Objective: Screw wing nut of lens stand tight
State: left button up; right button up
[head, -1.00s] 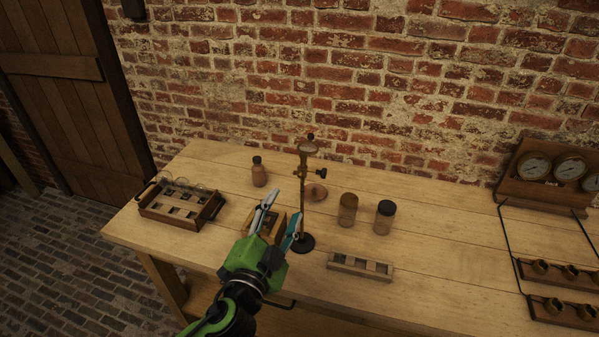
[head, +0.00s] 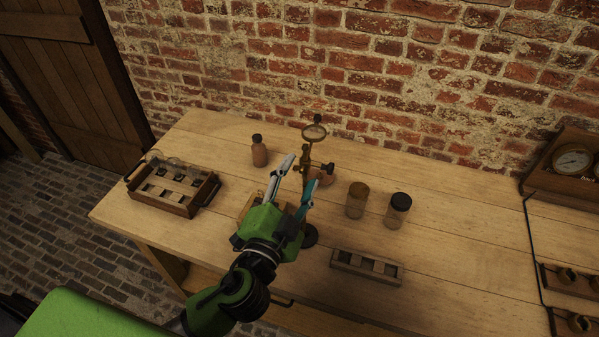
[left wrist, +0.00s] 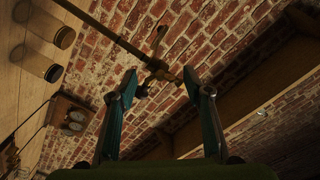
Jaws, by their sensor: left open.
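The lens stand (head: 306,184) is a thin brass post on a round dark base, with a round lens (head: 314,132) at its top. A dark wing nut or knob (head: 328,168) sticks out to the right of its clamp. My left gripper (head: 298,174) is open and empty, its fingers pointing up toward the clamp. In the left wrist view the brass clamp (left wrist: 158,68) shows between and just beyond the fingertips (left wrist: 160,82); I cannot tell whether they touch it. The gripper hides the lower post and part of the base. My right gripper is not in view.
A brown bottle (head: 259,152) stands behind left, and a wooden tray (head: 172,205) is at the left. Two jars (head: 356,200) (head: 398,210) and a slotted wooden rack (head: 366,268) are to the right. Gauges (head: 572,160) stand far right. The table (head: 460,240) is clear between.

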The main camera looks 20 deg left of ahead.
pick_arm(q)
jog(key=shift+s, duration=0.1)
jog(key=c, duration=1.1)
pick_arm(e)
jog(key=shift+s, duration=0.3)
